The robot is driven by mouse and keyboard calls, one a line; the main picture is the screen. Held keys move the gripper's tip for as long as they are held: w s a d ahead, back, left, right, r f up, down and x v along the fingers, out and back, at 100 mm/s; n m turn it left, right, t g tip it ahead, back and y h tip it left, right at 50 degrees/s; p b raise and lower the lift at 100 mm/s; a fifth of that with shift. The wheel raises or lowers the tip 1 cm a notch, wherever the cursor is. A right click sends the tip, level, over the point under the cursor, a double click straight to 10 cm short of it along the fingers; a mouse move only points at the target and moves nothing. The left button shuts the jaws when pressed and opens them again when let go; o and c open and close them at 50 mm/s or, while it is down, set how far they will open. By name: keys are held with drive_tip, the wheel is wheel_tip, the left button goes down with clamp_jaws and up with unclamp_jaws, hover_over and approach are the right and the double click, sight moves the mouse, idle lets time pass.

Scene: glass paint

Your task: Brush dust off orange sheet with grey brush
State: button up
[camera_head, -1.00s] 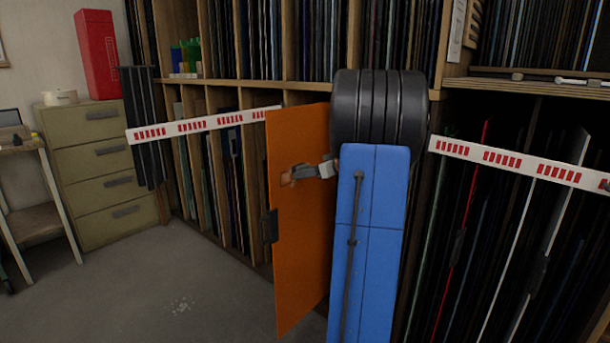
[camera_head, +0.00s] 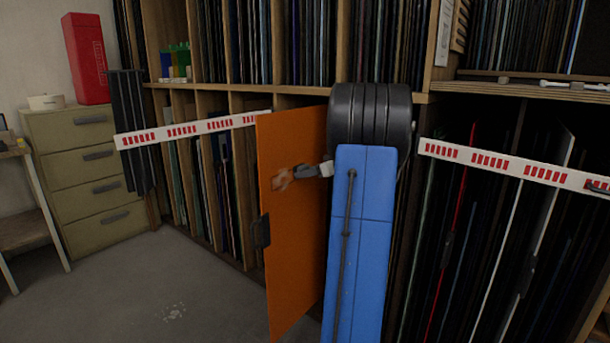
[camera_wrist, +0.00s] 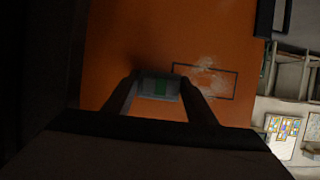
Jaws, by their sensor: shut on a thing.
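The orange sheet (camera_head: 290,235) stands upright in front of the rack in the head view, and it fills much of the wrist view (camera_wrist: 130,45). A pale dust smear (camera_wrist: 208,80) lies on it, within and just above a dark outlined rectangle. My gripper (camera_wrist: 158,80) is shut on the grey brush (camera_wrist: 146,88), which has a green stripe facing the camera. The brush is left of most of the dust, close to the sheet; I cannot tell whether its bristles touch.
A red-marked white rail (camera_head: 195,128) runs along the rack left of the sheet, and another (camera_head: 500,162) runs to the right. A black clamp (camera_head: 262,231) is on the sheet's left edge. A drawer cabinet (camera_head: 90,185) stands at left. The floor (camera_head: 120,285) is open, with pale specks.

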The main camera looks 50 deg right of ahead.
drive_tip(key=shift+w+d+r, duration=0.1)
drive_tip(key=shift+d+r, duration=0.05)
drive_tip(key=shift+d, duration=0.35)
drive_tip(key=shift+s+d, duration=0.15)
drive_tip(key=shift+s, duration=1.35)
drive_tip(key=shift+s+d, duration=0.15)
drive_tip(key=shift+s, duration=1.3)
drive_tip(key=shift+s+d, duration=0.1)
drive_tip(key=shift+s, duration=1.4)
